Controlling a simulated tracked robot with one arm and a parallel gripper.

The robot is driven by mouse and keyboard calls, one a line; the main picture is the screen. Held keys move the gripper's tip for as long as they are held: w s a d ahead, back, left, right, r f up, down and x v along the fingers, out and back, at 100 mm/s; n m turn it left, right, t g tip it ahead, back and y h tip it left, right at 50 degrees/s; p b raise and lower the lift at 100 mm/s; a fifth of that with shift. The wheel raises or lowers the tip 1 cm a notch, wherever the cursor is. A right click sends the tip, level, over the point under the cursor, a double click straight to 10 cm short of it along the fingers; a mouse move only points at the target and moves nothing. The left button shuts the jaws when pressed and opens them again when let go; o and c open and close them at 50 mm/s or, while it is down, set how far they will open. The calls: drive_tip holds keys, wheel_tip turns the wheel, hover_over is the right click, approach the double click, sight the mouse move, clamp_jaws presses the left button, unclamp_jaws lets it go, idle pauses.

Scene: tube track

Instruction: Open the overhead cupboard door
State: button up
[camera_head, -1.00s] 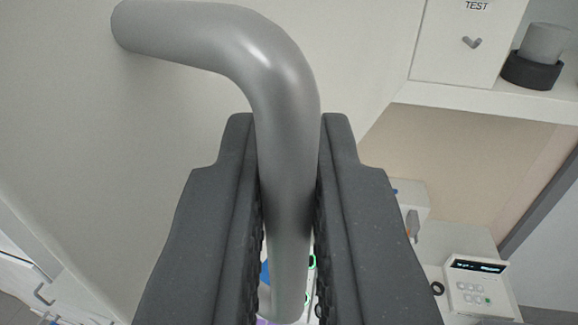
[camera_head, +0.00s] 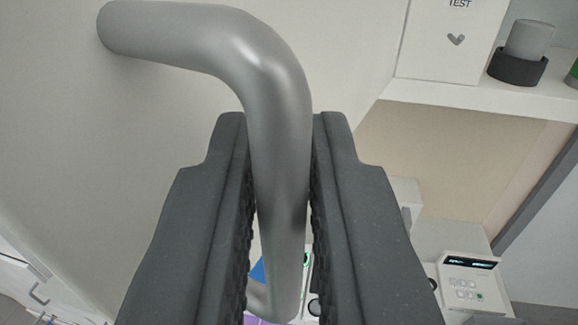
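The overhead cupboard door (camera_head: 150,130) is a pale, plain panel that fills the left and upper middle of the view. Its thick grey bent-tube handle (camera_head: 265,75) comes out at the upper left and bends down through the middle. My gripper (camera_head: 280,125) has its two dark fingers on either side of the handle's straight part. Narrow gaps show beside the handle lower down, so the fingers look slightly open around it. Contact near the fingertips is hard to tell. The fingers hide part of the door and what lies below.
Past the door's right edge, a white shelf (camera_head: 480,98) bears a white box marked TEST (camera_head: 450,40) and a grey cup with a dark base (camera_head: 525,52). Below stands a white device with a display (camera_head: 470,285). A drawer handle (camera_head: 40,293) shows at the lower left.

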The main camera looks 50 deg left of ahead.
drive_tip(key=shift+o, duration=0.8)
